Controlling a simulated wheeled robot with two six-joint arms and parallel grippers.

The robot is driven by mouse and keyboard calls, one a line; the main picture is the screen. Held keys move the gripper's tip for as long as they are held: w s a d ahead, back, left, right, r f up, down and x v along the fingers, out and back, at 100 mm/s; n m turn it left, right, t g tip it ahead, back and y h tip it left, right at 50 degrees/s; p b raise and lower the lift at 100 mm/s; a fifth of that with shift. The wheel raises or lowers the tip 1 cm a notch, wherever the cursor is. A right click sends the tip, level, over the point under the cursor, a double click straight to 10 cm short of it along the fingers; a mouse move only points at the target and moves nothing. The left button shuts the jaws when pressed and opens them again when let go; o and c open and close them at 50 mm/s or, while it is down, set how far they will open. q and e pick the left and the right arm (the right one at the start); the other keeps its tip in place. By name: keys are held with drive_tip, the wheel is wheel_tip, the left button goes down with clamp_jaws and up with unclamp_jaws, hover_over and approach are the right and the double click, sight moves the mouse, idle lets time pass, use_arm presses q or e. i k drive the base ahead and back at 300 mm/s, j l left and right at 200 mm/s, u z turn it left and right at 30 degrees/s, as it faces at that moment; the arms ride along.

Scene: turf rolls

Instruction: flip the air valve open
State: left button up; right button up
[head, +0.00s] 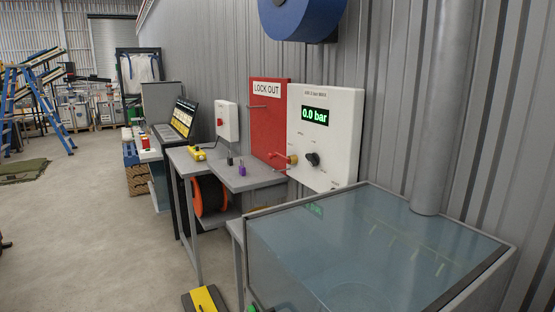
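The air valve is on a white panel (325,150) mounted on the corrugated wall, right of centre in the head view. The panel's green display reads 0.0 bar (314,116). A red lever (281,158) with a brass-coloured fitting (292,159) sticks out at the panel's lower left. A black knob (313,159) sits to the right of the lever. Small labels around them are too small to read. Neither of my grippers shows in the head view.
A glass-topped cabinet (478,231) stands below and right of the panel. A grey bench (252,182) holds small padlock-like items (242,170). A red LOCK OUT board (268,128) hangs left of the panel. A yellow and black pedal-like box (204,299) lies on the floor. Open floor (90,230) extends left.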

sight(269, 155)
drive_tip(key=i+j, duration=0.1)
drive_tip(key=j, duration=0.3)
drive_tip(key=i+j, duration=0.1)
drive_tip(key=j, duration=0.65)
drive_tip(key=i+j+z, duration=0.1)
drive_tip(key=i+j, duration=0.45)
drive_tip(key=i+j+z, duration=0.1)
drive_tip(key=i+j, duration=0.45)
drive_tip(key=i+j+z, duration=0.1)
drive_tip(key=i+j, duration=0.4)
drive_tip(key=j, duration=0.3)
drive_tip(key=i+j, duration=0.25)
drive_tip(key=i, duration=0.15)
